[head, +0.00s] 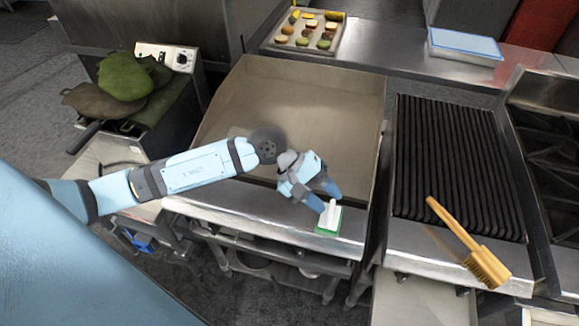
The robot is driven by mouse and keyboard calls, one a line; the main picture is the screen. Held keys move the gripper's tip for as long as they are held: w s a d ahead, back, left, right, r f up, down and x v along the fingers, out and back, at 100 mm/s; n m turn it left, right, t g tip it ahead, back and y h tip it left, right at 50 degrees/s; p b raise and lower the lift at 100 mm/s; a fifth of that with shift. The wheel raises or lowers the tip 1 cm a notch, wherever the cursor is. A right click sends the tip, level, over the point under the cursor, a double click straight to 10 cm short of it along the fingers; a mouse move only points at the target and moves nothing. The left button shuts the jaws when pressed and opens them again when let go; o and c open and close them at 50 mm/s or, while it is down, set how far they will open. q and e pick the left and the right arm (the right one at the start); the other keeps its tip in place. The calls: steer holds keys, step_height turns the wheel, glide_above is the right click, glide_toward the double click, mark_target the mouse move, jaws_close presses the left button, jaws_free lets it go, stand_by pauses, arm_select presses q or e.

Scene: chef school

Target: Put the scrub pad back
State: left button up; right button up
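The scrub pad (328,221) has a white upright handle on a green base. It rests on the steel front ledge of the flat griddle (270,215). My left gripper (327,199) reaches over the griddle from the left and points down at the pad. Its two blue fingers are apart, with the top of the white handle at or just below the gap between them. I cannot tell whether a finger touches the handle. My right gripper is not in view.
A wooden brush (468,243) lies across the grill's front ledge, right of the pad. A ribbed grill (455,160) stands right of the griddle. Behind are a food tray (296,47) and a blue-edged white tray (465,45). The griddle plate is otherwise clear.

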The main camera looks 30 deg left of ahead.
arm_select(q)
steer(key=s+d+r+n+t+h, duration=0.1)
steer(key=d+n+t+h, duration=0.2)
steer(key=n, duration=0.8)
steer(key=s+d+r+n+t+h, duration=0.15)
steer(key=n+t+h, duration=0.3)
steer(key=n, duration=0.65)
steer(key=s+a+f+m+y, duration=0.3)
steer(key=f+m+y, duration=0.2)
steer(key=m, duration=0.5)
steer(key=s+a+f+m+t+y, duration=0.1)
steer(key=s+f+m+y, duration=0.3)
steer(key=f+m, duration=0.5)
steer(key=s+a+f+m+t+y, duration=0.1)
steer(key=s+a+f+m+y, duration=0.2)
steer(key=m, duration=1)
step_height(320, 180, down, 4)
steer(key=a+y, duration=0.1)
steer(key=y, duration=0.2)
steer(key=shift+s+a+f, duration=0.2)
steer(key=shift+a, duration=0.15)
